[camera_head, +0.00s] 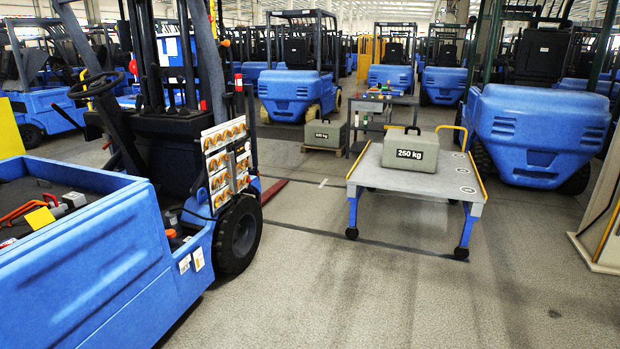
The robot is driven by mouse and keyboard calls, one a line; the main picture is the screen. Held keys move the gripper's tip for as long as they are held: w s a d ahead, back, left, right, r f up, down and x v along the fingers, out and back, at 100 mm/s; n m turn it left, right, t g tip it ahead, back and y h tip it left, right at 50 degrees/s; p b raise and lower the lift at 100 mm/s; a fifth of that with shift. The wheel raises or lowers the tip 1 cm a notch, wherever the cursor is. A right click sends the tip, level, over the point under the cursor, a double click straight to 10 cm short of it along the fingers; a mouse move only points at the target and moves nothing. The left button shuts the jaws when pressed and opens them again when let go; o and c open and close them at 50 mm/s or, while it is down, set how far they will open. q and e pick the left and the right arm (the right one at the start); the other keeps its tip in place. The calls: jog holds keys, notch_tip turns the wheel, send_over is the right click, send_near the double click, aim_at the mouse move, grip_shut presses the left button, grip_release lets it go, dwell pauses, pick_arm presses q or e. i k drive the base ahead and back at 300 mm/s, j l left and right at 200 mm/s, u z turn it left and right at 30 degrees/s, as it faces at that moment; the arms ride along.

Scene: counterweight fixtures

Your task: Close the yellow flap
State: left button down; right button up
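Two yellow pieces show, and I cannot tell for sure which is the flap. A large yellow panel (9,130) stands upright at the left edge, cut off by the frame. A small flat yellow piece (40,218) lies tilted inside the open top of the blue forklift body (95,265), beside an orange-red handle (22,212) and grey parts. Neither of my grippers is in view.
A blue-legged cart (430,190) carries a grey 250 kg block (409,152). Another grey block (324,134) sits on a low pallet behind. Several blue forklifts fill the back, one (540,130) at right. The floor (330,290) in front is clear.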

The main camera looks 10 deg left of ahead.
aim_at(41, 218)
jog(key=i+u, duration=0.4)
jog(key=i, duration=0.2)
jog(key=i+l+u, duration=0.15)
jog(key=i+u, duration=0.2)
jog(key=i, duration=0.2)
jog(key=i+j+u, duration=0.35)
jog(key=i, duration=0.15)
jog(key=i+j+u, duration=0.1)
jog(key=i+u, duration=0.25)
jog(key=i, duration=0.2)
jog(key=i+j, duration=1.1)
